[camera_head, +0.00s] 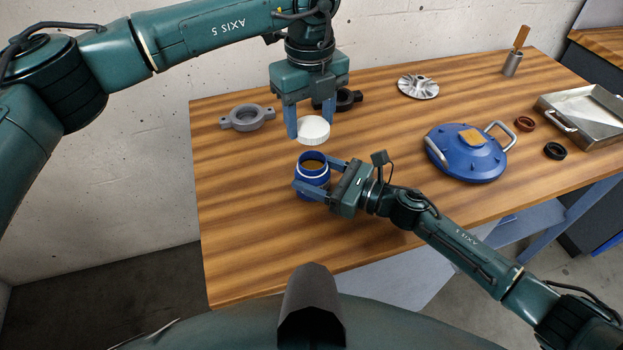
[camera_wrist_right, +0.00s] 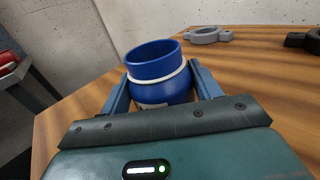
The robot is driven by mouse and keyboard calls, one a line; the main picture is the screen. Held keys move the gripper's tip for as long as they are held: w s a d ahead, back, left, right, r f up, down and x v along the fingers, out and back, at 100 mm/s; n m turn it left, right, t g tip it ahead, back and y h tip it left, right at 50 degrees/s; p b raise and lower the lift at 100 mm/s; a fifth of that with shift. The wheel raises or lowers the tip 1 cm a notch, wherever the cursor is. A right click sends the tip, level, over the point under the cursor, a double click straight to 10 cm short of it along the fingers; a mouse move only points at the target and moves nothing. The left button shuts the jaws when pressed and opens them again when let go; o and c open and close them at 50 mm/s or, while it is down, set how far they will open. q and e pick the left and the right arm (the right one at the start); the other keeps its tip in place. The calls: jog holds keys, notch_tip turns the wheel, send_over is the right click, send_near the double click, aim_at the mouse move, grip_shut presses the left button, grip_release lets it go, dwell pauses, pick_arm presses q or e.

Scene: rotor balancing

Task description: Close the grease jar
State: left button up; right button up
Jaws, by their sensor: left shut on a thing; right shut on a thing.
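The grease jar (camera_head: 312,170) is a blue, open-topped jar with a white ring round its neck and brown contents inside. My right gripper (camera_head: 316,178) is shut on the jar from the side. The right wrist view also shows the jar (camera_wrist_right: 158,75), slightly tilted in that picture, between the two blue fingers. My left gripper (camera_head: 310,122) points down above the jar and is shut on a white round lid (camera_head: 313,130). The lid is held apart from the jar, over its open mouth and slightly behind it in the picture.
A grey clamp ring (camera_head: 247,117) and a black one (camera_head: 348,100) lie behind. A silver impeller (camera_head: 418,86), a blue cover with handles (camera_head: 467,152), two small rings (camera_head: 524,124) and a metal tray (camera_head: 561,129) are to the right. The front-left wooden tabletop (camera_head: 240,240) is clear.

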jog(key=c, duration=0.7)
pick_arm(q)
send_over(312, 168)
jog(key=shift+f, duration=2.55)
jog(key=shift+a, duration=0.1)
jog(key=shift+f, duration=0.85)
jog(key=shift+f, duration=0.6)
